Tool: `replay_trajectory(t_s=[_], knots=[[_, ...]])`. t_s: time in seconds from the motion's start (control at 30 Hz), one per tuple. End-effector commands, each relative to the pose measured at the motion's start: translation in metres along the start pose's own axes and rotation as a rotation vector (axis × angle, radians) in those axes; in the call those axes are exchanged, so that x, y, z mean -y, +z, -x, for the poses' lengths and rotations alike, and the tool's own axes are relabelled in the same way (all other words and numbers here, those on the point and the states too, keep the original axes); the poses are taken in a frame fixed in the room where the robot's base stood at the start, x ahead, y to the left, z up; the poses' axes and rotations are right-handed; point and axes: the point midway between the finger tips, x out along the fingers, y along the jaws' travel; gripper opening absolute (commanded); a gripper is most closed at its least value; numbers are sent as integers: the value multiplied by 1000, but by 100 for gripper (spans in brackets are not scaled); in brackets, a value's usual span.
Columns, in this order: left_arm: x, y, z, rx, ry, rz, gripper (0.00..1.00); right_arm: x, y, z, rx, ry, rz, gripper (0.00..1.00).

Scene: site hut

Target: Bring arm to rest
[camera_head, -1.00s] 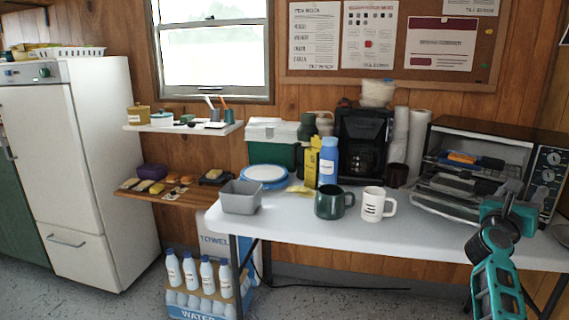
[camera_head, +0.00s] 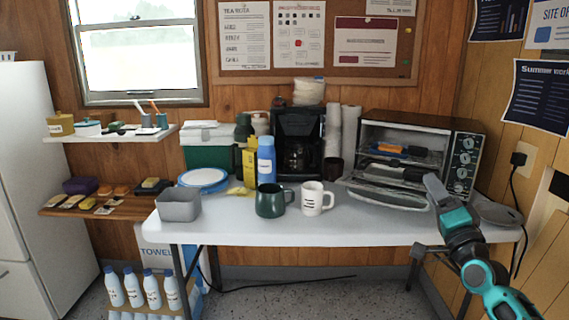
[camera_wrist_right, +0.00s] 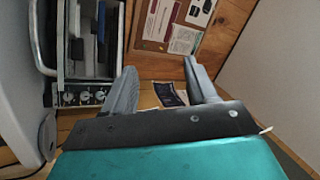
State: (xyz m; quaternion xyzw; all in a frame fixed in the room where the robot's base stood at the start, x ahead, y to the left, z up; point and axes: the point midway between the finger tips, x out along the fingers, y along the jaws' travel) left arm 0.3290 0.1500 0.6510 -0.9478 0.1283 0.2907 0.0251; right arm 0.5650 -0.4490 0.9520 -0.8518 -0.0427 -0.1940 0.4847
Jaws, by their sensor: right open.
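My right arm, teal and dark grey, comes in at the lower right of the head view. Its gripper (camera_head: 436,190) is over the right end of the white table (camera_head: 330,231), in front of the toaster oven. In the right wrist view the gripper (camera_wrist_right: 162,85) has its two grey fingers spread apart with nothing between them. Past the fingers are the wood wall and a poster. My left gripper does not show.
The toaster oven (camera_head: 471,150) stands with its door (camera_head: 385,195) lowered near my right gripper. A grey plate (camera_head: 497,213) lies at the table's right end. A green mug (camera_head: 270,201), a white mug (camera_head: 312,203) and a grey bin (camera_head: 178,207) stand along the front.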

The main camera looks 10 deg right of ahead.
Motion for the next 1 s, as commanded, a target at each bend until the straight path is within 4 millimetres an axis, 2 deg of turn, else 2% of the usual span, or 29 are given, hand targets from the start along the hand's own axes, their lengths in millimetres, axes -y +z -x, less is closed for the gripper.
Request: replay_trajectory(t_s=[0.03,0.1,0.17,0.2,0.27,0.3,0.4,0.5,0.73,0.77,1.0], knots=[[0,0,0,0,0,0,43,-11,35,20,106,34,111,57],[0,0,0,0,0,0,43,-26,78,50,248,69,273,57],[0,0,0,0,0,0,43,-37,111,80,370,88,408,57],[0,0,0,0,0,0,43,-45,132,101,451,96,496,57],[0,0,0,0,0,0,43,-55,160,136,571,101,626,57],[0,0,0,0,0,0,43,-61,176,159,648,101,708,57],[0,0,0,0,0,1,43,-72,207,215,819,84,892,57],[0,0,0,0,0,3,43,-78,227,265,963,55,1047,57],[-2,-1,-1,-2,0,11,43,-78,250,368,1243,-47,1348,57],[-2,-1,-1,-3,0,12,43,-76,252,373,1252,-49,1358,57],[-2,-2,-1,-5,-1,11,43,-52,289,368,1161,56,1158,57]])
